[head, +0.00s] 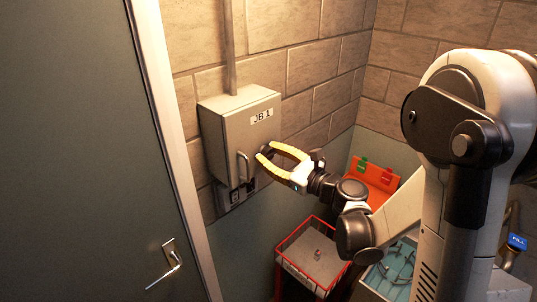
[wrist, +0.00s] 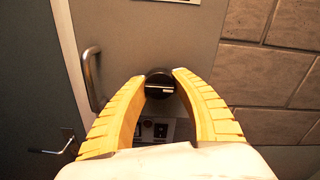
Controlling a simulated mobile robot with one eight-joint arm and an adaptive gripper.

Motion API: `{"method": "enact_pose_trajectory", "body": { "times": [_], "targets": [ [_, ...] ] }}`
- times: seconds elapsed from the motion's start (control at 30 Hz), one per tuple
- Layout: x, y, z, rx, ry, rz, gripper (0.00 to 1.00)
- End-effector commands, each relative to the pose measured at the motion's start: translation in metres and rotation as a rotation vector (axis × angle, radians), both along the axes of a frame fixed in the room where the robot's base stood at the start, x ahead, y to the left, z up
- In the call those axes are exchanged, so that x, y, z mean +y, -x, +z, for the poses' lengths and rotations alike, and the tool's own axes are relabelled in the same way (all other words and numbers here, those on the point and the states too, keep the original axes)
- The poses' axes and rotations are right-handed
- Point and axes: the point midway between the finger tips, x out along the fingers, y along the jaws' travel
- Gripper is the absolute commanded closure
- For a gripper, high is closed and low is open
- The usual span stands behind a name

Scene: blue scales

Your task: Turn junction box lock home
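The junction box (head: 238,135) is a grey cabinet labelled "JB 1" on the brick wall in the head view. Its door (wrist: 140,35) is closed or nearly so. The lock (wrist: 159,84) is a round black knob with a light line across it, lying roughly level, in the wrist view. A bar handle (wrist: 92,78) is to its left on the door, and it shows in the head view (head: 243,168). My gripper (wrist: 160,72) is open, with its yellow fingers on either side of the lock. I cannot tell whether they touch it.
A grey door with a lever handle (head: 168,262) stands at the left. Below the box are a red-framed bin (head: 308,262), an orange panel (head: 374,180) with green and red items, and a light blue tray (head: 398,265). Brick wall lies to the right.

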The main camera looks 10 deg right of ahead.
Motion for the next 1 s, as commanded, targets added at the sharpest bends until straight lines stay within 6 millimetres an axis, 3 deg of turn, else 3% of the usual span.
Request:
{"method": "enact_pose_trajectory", "body": {
  "times": [0.57, 1.0],
  "targets": [
    [-0.0003, -0.0008, -0.0009, -0.048, 0.071, 0.0, 0.99],
    [-0.0011, -0.0009, -0.001, -0.254, 0.381, -0.001, 0.99]
  ]
}}
